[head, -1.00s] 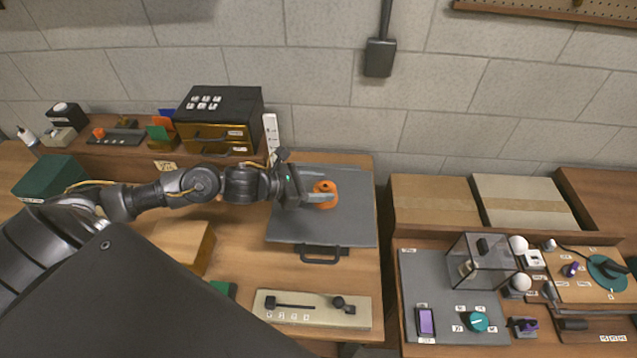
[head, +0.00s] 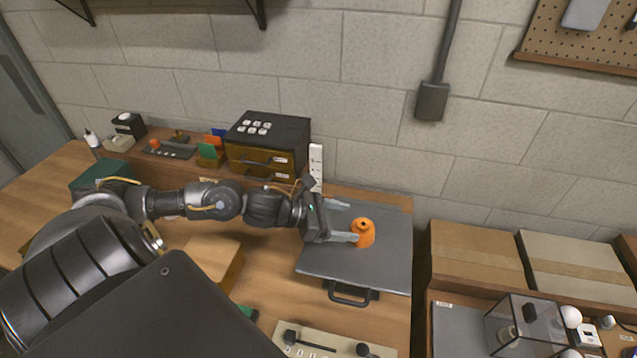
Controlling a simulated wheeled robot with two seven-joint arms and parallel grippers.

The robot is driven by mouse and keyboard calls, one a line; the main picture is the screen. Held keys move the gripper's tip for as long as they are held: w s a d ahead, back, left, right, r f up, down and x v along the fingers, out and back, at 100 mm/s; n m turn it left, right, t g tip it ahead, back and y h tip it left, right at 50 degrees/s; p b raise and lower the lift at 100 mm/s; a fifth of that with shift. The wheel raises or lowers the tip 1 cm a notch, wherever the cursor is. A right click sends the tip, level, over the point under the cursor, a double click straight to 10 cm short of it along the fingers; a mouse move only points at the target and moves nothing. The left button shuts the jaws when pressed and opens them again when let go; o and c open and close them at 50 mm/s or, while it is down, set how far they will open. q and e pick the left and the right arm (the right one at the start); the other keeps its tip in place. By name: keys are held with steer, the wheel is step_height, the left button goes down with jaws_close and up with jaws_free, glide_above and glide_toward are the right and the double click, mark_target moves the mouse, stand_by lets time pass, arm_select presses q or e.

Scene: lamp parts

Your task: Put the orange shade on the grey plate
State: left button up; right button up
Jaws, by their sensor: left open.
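The orange shade (head: 364,235) stands upright on the grey plate (head: 390,265), toward the plate's right half. The plate lies flat on the wooden table with its black handle (head: 350,293) at the front edge. My left gripper (head: 346,221) is open and empty, its two fingers pointing right toward the shade. The fingertips are to the left of the shade; the nearer one is close to its side, and I cannot tell if it touches. My right gripper is not in view.
A black drawer box (head: 268,145) and a white upright strip (head: 316,165) stand behind the plate. A wooden block (head: 214,262) sits below my left arm. A beige panel (head: 325,345) lies in front. Another bench with a clear case (head: 525,325) is at right.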

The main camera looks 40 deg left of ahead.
arm_select(q)
steer(key=b+v, duration=0.1)
steer(key=v, duration=0.5)
steer(key=shift+s+f, duration=0.1)
steer(key=shift+r+v, duration=0.2)
steer(key=shift+v, duration=0.9)
steer(key=shift+d, duration=0.15)
